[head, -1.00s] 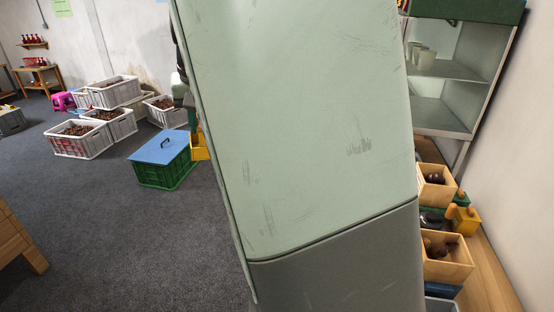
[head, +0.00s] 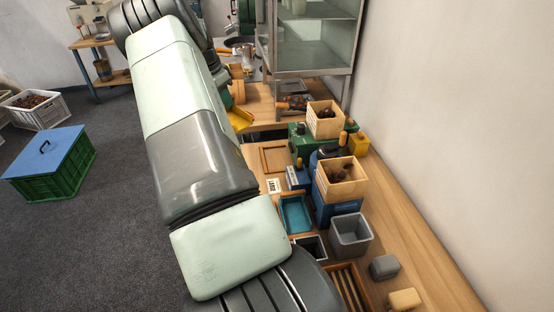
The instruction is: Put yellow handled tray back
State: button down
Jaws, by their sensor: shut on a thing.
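A yellow tray (head: 240,118) shows only in part, just right of my arm's upper link and in front of the wooden bench. Its handle and most of its body are hidden behind my arm. My gripper is hidden behind my arm, so its fingers and their contact with the tray cannot be seen.
The bench along the right wall holds wooden boxes of dark chestnuts (head: 341,190), a blue tray (head: 296,214) and a grey bin (head: 350,236). A glass cabinet (head: 312,45) stands behind. A blue-lidded green crate (head: 50,165) sits on the open floor at left.

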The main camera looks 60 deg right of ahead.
jog(key=s+d+f+m+g+y, duration=0.1)
jog(key=s+d+f+m+g, duration=0.1)
jog(key=s+d+f+m, duration=0.65)
jog(key=shift+n, duration=0.95)
jog(key=x, duration=0.3)
jog(key=d+x, duration=0.1)
jog(key=x, duration=0.6)
jog(key=shift+s+d, duration=0.1)
jog(key=shift+d, duration=0.2)
jog(key=shift+f, duration=0.2)
jog(key=c, duration=1)
grip_release()
jog(key=shift+c, duration=0.2)
jog(key=shift+r, duration=0.1)
jog(key=v, duration=1.2)
